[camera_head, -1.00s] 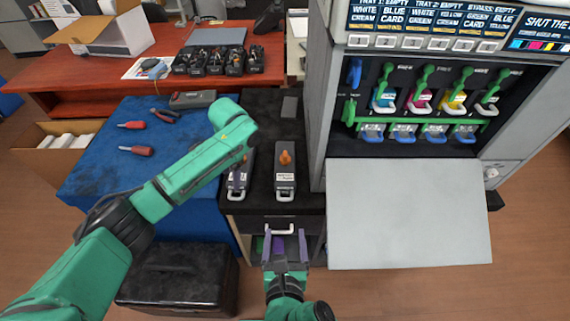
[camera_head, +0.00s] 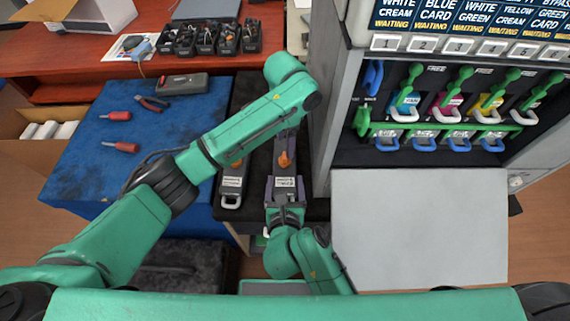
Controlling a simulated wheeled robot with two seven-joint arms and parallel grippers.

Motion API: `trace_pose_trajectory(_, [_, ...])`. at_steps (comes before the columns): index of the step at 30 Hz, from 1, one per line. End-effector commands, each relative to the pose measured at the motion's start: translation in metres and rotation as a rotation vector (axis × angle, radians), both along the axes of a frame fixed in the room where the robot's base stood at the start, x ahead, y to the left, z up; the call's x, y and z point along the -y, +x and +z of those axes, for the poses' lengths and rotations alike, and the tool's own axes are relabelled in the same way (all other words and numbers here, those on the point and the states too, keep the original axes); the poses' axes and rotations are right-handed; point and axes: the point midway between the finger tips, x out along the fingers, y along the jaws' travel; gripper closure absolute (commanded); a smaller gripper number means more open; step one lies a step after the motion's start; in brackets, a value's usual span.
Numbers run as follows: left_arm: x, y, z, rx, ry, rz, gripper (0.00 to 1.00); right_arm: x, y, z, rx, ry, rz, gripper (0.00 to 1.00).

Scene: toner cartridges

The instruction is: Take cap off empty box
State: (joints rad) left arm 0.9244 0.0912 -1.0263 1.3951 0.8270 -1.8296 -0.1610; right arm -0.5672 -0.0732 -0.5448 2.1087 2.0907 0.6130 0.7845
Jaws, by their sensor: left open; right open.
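Two dark narrow toner boxes stand on the black cabinet top. The right box (camera_head: 282,172) has an orange cap (camera_head: 286,160) upright on it. The left box (camera_head: 231,187) has a white label and a pale front handle; its top is partly behind my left forearm. My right gripper (camera_head: 285,182) is open, with its purple fingers on either side of the right box's near end. My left gripper (camera_head: 287,139) is open and mostly hidden under its forearm, just beyond the orange cap. Whether it touches the cap I cannot tell. The small label writing is too blurred to read.
The printer (camera_head: 345,100) stands at right, with coloured cartridges, green levers and a lowered grey door (camera_head: 420,230). The blue table (camera_head: 85,165) at left holds red screwdrivers (camera_head: 120,147), pliers (camera_head: 152,103) and a grey case (camera_head: 180,83). A red desk (camera_head: 60,60) stands behind.

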Motion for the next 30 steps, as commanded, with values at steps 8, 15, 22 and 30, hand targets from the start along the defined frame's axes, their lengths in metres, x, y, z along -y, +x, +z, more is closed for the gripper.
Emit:
trace_pose_trajectory(8, [0.0, 0.0, 0.0, 0.0, 0.0, 0.001, 0.3, 0.0, 0.059, -0.024, 0.001, -0.001, 0.0, 0.18])
trace_pose_trajectory(15, [0.0, 0.0, 0.0, 0.0, 0.0, 0.001, 0.3, 0.0, 0.076, -0.031, 0.0, 0.0, 0.001, 0.18])
trace_pose_trajectory(22, [0.0, 0.0, 0.0, 0.0, 0.0, 0.001, 0.3, 0.0, 0.075, -0.031, 0.0, 0.0, 0.001, 0.41])
trace_pose_trajectory(30, [-0.001, 0.0, 0.0, 0.0, 0.0, 0.001, 0.3, 0.0, 0.075, -0.031, 0.0, -0.001, 0.001, 1.0])
